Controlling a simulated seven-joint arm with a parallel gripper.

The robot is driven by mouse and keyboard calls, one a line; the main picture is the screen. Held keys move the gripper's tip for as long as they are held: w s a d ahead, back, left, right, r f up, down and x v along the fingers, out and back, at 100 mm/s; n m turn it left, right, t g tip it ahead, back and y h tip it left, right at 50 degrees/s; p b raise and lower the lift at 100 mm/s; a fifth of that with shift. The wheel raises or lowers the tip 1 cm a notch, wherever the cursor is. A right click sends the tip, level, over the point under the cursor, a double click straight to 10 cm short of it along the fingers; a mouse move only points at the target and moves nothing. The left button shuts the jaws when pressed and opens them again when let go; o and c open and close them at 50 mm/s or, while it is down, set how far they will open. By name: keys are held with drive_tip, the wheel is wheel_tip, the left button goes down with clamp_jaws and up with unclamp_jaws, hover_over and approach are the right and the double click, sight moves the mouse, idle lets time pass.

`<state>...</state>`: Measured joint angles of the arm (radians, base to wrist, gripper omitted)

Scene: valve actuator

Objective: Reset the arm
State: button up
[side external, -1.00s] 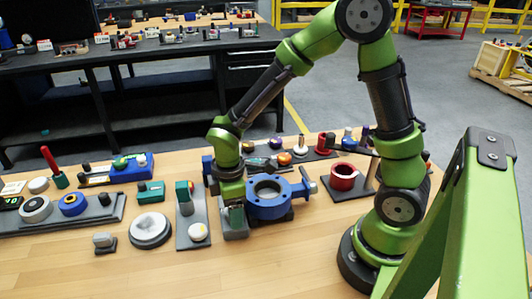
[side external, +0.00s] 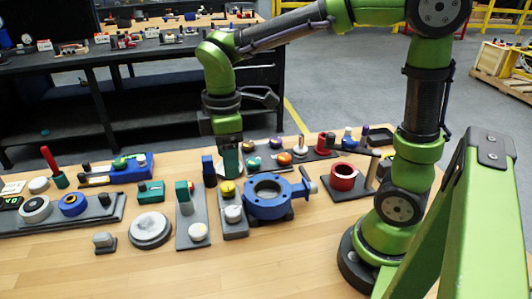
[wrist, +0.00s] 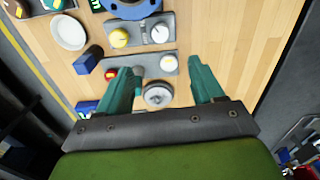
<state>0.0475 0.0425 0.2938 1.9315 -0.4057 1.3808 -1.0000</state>
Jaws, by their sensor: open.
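My gripper (side external: 230,165) is raised a little above the workbench, over the far end of a grey plate (side external: 236,230) with a yellow knob (side external: 227,188) and a white knob (side external: 233,213). A blue ring-shaped valve body (side external: 262,209) stands just right of that plate. In the wrist view my gripper (wrist: 161,68) has its two teal fingers spread wide, with nothing held. A round grey knob (wrist: 158,95) shows below, between the fingers. The yellow knob (wrist: 119,38) and white knob (wrist: 160,33) lie beyond the fingertips. Part of the blue valve body (wrist: 130,8) shows at the top edge.
Left of the gripper stand a plate with a green block (side external: 185,197), a round pale disc (side external: 150,229) and a long panel of dials (side external: 90,213). A red cup (side external: 343,178) sits right of the valve. The front of the wooden bench (side external: 200,275) is clear.

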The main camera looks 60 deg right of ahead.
drive_tip(key=shift+r, duration=0.8)
drive_tip(key=s+d+r+m+t+y, duration=0.1)
drive_tip(key=s+d+m+t, duration=0.1)
drive_tip(key=m, duration=0.5)
drive_tip(key=s+d+r+m+t+y, duration=0.1)
drive_tip(key=s+d+r+m+t, duration=0.1)
drive_tip(key=s+m+t, duration=0.3)
drive_tip(key=shift+s+d+m, duration=0.3)
drive_tip(key=shift+s+m, duration=0.6)
drive_tip(key=shift+s, duration=0.15)
